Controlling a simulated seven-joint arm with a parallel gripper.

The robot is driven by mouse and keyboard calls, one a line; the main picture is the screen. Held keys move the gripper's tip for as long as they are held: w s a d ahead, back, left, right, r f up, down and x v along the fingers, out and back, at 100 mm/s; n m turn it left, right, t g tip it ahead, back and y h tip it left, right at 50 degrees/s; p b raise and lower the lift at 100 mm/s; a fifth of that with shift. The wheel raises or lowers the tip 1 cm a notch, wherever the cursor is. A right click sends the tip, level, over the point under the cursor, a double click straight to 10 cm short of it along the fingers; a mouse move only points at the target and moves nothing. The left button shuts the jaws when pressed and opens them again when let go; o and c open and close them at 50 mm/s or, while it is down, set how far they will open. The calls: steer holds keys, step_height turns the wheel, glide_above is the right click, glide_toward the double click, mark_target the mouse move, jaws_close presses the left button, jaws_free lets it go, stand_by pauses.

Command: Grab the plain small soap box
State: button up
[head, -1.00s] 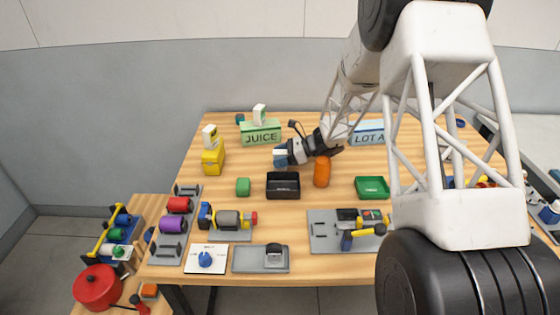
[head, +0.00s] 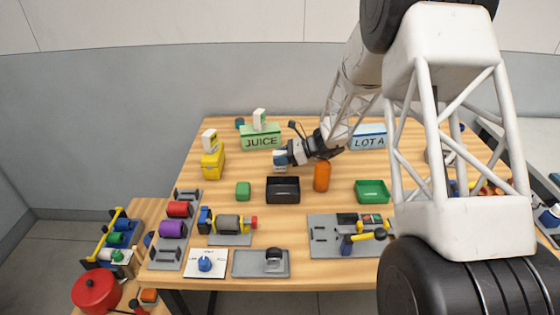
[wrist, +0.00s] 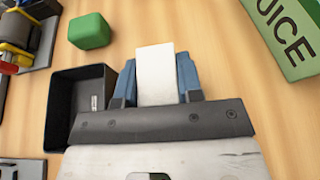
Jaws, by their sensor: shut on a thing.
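The plain white soap box (wrist: 155,72) is between the two blue fingers of my gripper (wrist: 156,88) in the wrist view. The fingers press on its two sides, and its visible face has no print. In the head view my gripper (head: 281,160) is above the table behind the black tray, and the box (head: 280,154) shows only as a small white patch. Its lower part is hidden, so its height above the table is hard to tell.
The black tray (head: 283,197) and a green block (head: 243,191) are in front of my gripper. An orange cylinder (head: 322,177) stands to the right. The green JUICE box (head: 261,141) and yellow container (head: 213,164) each carry a white box. A green tray (head: 372,197) is further right.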

mark_target(280, 153)
step_height(280, 153, up, 9)
steer(key=shift+f, duration=0.15)
stand_by(0.9)
